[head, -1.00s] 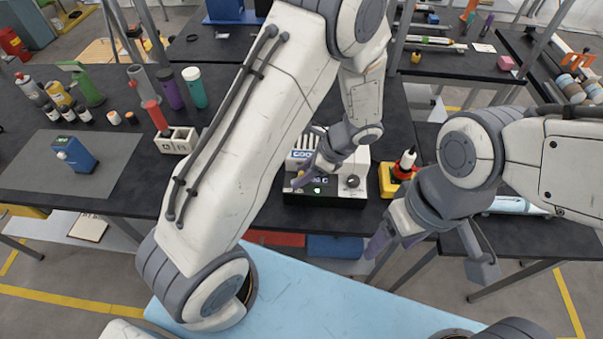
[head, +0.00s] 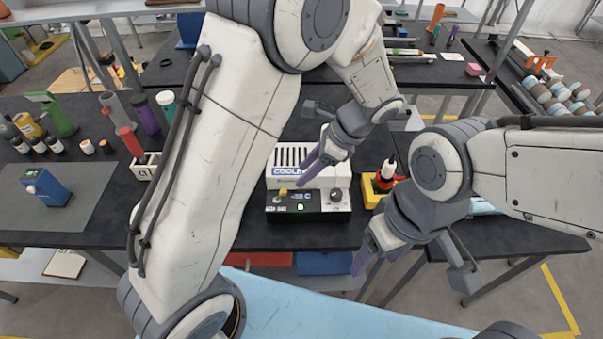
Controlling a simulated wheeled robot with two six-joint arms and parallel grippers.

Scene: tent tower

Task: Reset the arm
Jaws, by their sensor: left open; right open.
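My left gripper (head: 312,166) hangs above the front of a white and black cooler device (head: 310,204) with a lit display, on the dark bench. Its purple-grey fingers point down and left, and I see nothing held in them. My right gripper (head: 367,262) is at the right, in front of the bench edge, with its purple fingers pointing down and left. It is open and empty. My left arm crosses the middle of the view and hides part of the bench.
A yellow and red tool with a white top (head: 384,182) stands right of the cooler. A blue box (head: 46,189) sits on a grey mat (head: 85,205) at the left. Several bottles and a white holder (head: 146,166) stand behind. Red and blue bins (head: 325,264) lie below the bench edge.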

